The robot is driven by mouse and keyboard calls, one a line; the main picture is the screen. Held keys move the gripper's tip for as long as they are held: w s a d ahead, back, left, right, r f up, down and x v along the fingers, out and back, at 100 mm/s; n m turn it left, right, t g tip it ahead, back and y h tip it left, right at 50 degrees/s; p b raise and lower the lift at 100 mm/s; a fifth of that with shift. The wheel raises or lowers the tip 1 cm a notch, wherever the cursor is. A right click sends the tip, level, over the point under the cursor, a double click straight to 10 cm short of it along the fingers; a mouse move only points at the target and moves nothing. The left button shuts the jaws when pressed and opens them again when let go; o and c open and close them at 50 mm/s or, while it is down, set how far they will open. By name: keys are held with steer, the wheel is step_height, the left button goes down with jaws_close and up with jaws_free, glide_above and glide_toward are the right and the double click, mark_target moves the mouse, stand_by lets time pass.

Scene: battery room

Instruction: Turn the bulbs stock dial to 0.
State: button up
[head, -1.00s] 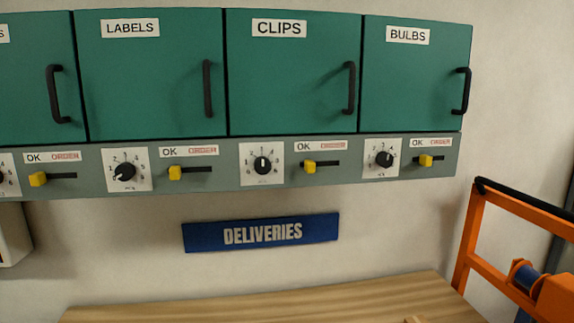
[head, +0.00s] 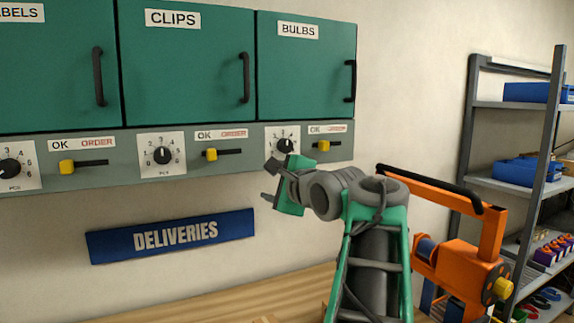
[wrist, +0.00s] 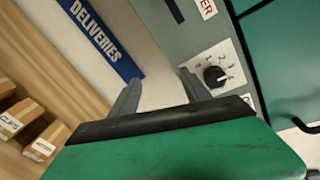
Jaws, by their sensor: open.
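The bulbs stock dial (head: 285,146) is a black round knob on a white numbered plate, under the green BULBS cabinet (head: 306,70). My arm hides the lower part of its plate in the head view. It shows whole in the wrist view (wrist: 214,76), where its white mark points toward the higher numbers, around 3 or 4; the exact number is hard to read. My gripper (head: 268,181) is open and empty, below and left of the dial in the head view. In the wrist view the fingers (wrist: 158,76) stand apart, left of the dial, not touching it.
The yellow bulbs slider (head: 323,145) sits right of the dial, and the clips slider (head: 210,154) left. A blue DELIVERIES sign (head: 172,236) hangs below, above a wooden worktop (head: 200,305). An orange frame (head: 465,250) and grey shelving (head: 510,105) stand at the right.

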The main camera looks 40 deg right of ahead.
mark_target(287, 147)
steer(key=s+d+r+m+t+h, duration=0.1)
steer(key=s+d+r+m+t, duration=0.1)
steer(key=s+d+r+m, duration=0.3)
steer(key=x, duration=0.2)
steer(key=r+x, duration=0.1)
steer(key=x, duration=0.2)
steer(key=p+x, duration=0.1)
steer(key=x, duration=0.1)
steer(key=shift+w+d+r, duration=0.15)
steer(key=shift+w+r, duration=0.05)
steer(key=shift+r, duration=0.1)
steer(key=shift+w+d+f, duration=0.1)
steer(key=shift+w+d, duration=0.05)
steer(key=shift+w, duration=0.25)
jaws_close()
